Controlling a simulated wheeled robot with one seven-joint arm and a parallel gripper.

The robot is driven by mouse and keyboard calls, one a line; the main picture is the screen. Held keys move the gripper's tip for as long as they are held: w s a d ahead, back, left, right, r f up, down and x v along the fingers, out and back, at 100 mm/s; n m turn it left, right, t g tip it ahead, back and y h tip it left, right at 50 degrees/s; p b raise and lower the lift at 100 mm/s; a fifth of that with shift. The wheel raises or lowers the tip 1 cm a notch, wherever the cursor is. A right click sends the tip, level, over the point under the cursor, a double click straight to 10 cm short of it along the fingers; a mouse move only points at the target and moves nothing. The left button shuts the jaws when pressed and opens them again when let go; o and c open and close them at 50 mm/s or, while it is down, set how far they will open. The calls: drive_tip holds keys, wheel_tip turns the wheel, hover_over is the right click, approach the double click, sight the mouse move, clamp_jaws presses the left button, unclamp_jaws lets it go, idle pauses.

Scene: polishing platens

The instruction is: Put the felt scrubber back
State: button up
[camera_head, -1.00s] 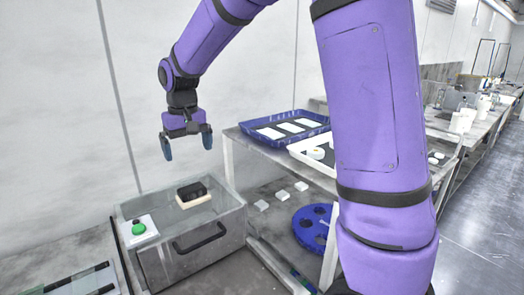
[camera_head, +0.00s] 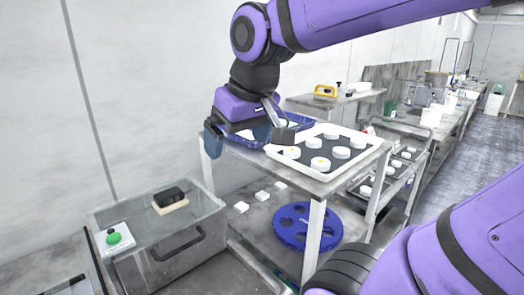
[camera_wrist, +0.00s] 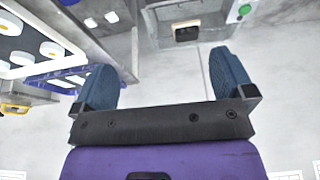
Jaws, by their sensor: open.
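The felt scrubber (camera_head: 170,199), a black block on a cream felt pad, lies on the clear lid of a grey box (camera_head: 205,235) at the lower left of the head view. It also shows near the top of the wrist view (camera_wrist: 187,33). My gripper (camera_head: 248,138) is open and empty, fingers pointing down, above and to the right of the scrubber, in front of the blue tray. Both blue fingers are spread in the wrist view (camera_wrist: 165,72), with nothing between them.
A blue tray (camera_head: 293,121), partly hidden by my gripper, and a white-rimmed tray (camera_head: 325,175) with several white discs stand on a table. A blue holed disc (camera_head: 305,228) lies on the shelf below. A green button (camera_head: 114,237) sits at the box's left. A yellow-handled tool (camera_head: 325,91) lies behind.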

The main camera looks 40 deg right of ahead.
drive_tip(key=shift+t, duration=0.6)
drive_tip(key=shift+s+d+f, duration=0.1)
drive_tip(key=shift+s+f, duration=0.1)
drive_tip(key=shift+s, duration=0.7)
drive_tip(key=shift+s+d+f, duration=0.15)
drive_tip(key=shift+s+f, duration=0.05)
drive_tip(key=shift+s, duration=0.65)
drive_tip(key=shift+s+d+f, duration=0.1)
drive_tip(key=shift+s+f, duration=0.1)
drive_tip(key=shift+s, duration=0.7)
